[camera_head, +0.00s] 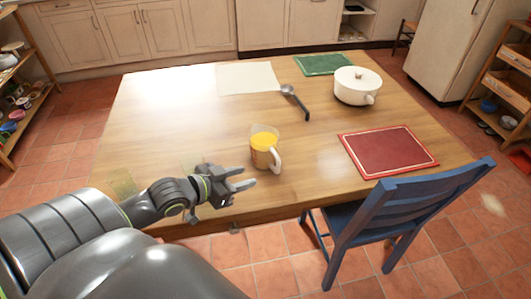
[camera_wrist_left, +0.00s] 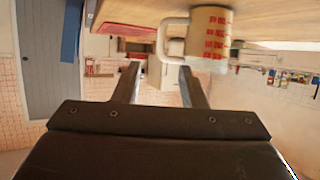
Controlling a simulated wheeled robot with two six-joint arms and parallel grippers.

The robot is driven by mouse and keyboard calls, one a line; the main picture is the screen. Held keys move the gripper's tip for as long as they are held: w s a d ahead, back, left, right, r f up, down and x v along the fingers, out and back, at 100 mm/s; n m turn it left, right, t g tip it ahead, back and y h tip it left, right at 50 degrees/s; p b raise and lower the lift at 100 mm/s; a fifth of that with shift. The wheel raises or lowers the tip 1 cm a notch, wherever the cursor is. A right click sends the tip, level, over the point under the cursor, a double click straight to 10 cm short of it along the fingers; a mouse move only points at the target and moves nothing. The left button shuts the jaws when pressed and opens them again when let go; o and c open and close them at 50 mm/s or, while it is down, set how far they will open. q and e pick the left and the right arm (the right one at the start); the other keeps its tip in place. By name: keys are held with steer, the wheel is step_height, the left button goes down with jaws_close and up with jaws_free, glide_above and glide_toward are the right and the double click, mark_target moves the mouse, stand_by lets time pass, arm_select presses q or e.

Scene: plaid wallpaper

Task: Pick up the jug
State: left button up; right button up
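The jug (camera_head: 262,156), with yellow contents and a white handle, stands upright near the middle front of the wooden table (camera_head: 190,110). My left gripper (camera_head: 246,177) is open and empty, just in front and to the left of the jug. In the left wrist view the scene is upside down. There the jug (camera_wrist_left: 210,38), with red markings, and its handle lie beyond the open fingers (camera_wrist_left: 160,78), and nothing is between the fingers. My right gripper is not in view.
A ladle (camera_head: 296,101), a white lidded pot (camera_head: 357,86), a pale mat (camera_head: 247,78), a green mat (camera_head: 323,64) and a red mat (camera_head: 388,151) lie around the jug. A blue chair (camera_head: 400,215) stands at the front right. The table's left side is clear.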

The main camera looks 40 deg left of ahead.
mark_target(277, 168)
arm_select(q)
steer(key=b+x, duration=0.1)
steer(key=x, duration=0.9)
steer(key=shift+w+d+f, duration=0.1)
steer(key=shift+w+f, duration=0.05)
steer(key=shift+w, duration=0.1)
steer(key=shift+x, duration=2.65)
jaws_close()
